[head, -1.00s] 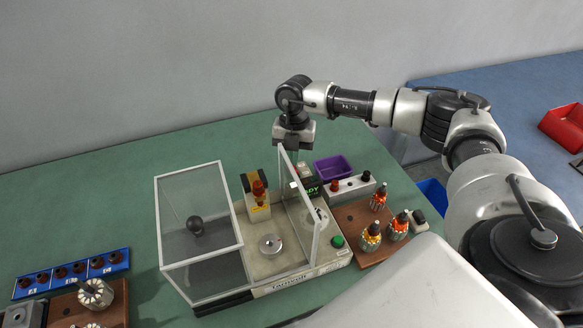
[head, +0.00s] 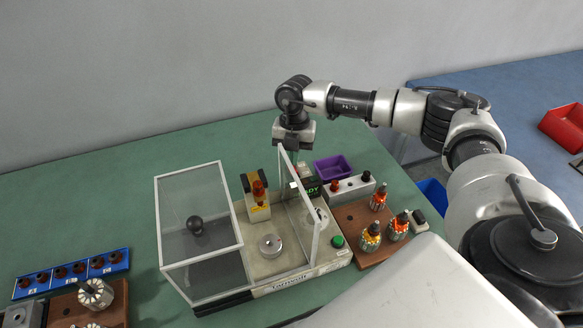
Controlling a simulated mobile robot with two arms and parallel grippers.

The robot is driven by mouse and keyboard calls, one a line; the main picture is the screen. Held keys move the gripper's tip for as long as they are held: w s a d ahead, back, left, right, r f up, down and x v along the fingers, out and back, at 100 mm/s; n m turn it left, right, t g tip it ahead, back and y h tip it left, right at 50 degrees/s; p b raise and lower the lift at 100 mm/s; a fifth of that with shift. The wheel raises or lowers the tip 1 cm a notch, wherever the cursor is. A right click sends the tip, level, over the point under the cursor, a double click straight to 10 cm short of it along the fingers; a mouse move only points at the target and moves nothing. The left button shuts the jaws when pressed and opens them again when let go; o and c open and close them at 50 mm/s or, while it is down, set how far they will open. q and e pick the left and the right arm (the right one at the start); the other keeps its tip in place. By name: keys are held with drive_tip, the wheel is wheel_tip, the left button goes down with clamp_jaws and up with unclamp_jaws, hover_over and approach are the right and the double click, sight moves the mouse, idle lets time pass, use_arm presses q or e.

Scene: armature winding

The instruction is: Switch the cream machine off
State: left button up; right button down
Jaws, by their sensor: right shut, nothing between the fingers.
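The cream machine (head: 272,262) stands on the green table, with a clear guard box (head: 197,225) at its left and a clear upright panel (head: 300,205) at its right. A round metal disc (head: 270,246) is on its deck and a green button (head: 338,241) is at its right front corner. A small dark display (head: 309,188) with green letters is at its back right. My right gripper (head: 296,158) points down behind the panel, near the display; its fingertips are mostly hidden and it is shut with nothing in it. Whether it touches the machine cannot be told. My left gripper is not in view.
A purple bin (head: 333,168) and a grey strip with knobs (head: 350,188) stand right of the display. A brown board (head: 364,218) holds several wound armatures. A blue rack (head: 71,273) and another board (head: 119,303) are at left. The table behind the machine is clear.

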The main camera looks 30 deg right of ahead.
drive_tip(key=shift+s+f+b, duration=0.1)
drive_tip(key=shift+f+b, duration=0.95)
drive_tip(key=shift+f, duration=0.6)
idle(0.9)
wheel_tip(320, 180, up, 2)
drive_tip(key=shift+r+p, duration=0.1)
drive_tip(key=shift+p, duration=0.95)
drive_tip(key=shift+r+p, duration=1.8)
drive_tip(key=shift+r, duration=0.6)
